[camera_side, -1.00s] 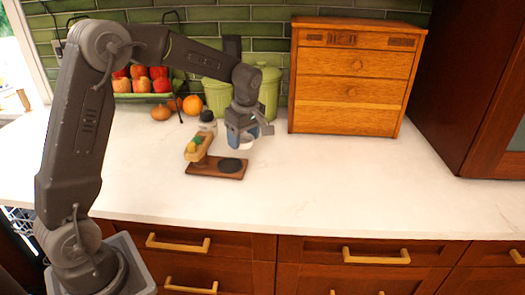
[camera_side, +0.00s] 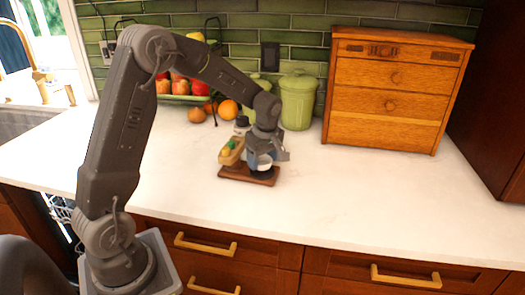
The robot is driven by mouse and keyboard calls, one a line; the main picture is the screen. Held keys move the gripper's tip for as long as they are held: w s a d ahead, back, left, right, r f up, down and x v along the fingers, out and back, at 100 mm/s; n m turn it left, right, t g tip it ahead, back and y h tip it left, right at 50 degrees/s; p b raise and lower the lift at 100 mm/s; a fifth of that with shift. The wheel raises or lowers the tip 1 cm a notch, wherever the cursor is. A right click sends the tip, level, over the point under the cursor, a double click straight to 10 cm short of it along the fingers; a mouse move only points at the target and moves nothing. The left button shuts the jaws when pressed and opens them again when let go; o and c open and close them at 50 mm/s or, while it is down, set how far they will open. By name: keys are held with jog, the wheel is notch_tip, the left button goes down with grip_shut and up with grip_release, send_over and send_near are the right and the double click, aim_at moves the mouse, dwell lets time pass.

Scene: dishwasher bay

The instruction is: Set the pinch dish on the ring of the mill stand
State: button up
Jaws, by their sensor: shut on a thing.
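The mill stand (camera_side: 236,174) is a low brown wooden board on the white counter. A wooden holder with yellow and green items (camera_side: 230,151) rises at its left end. My gripper (camera_side: 263,155) points down over the right end of the stand, shut on the pinch dish (camera_side: 262,170), a small pale dish partly hidden by the fingers. The dish is at or just above the dark round ring, which it and the gripper hide. I cannot tell whether the dish touches it.
A small white jar with a dark top (camera_side: 241,124) stands just behind the stand. Green canisters (camera_side: 297,103), oranges (camera_side: 228,109) and a fruit tray (camera_side: 190,98) stand farther back. A wooden drawer box (camera_side: 393,92) is at right. The counter right of the stand is clear.

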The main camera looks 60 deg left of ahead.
jog(key=shift+f, duration=0.45)
jog(key=shift+f, duration=0.65)
dwell(1.0)
jog(key=o, duration=0.6)
jog(key=shift+o, duration=0.2)
notch_tip(320, 180, up, 11)
jog(key=d, duration=0.1)
jog(key=shift+d, duration=0.3)
dwell(0.4)
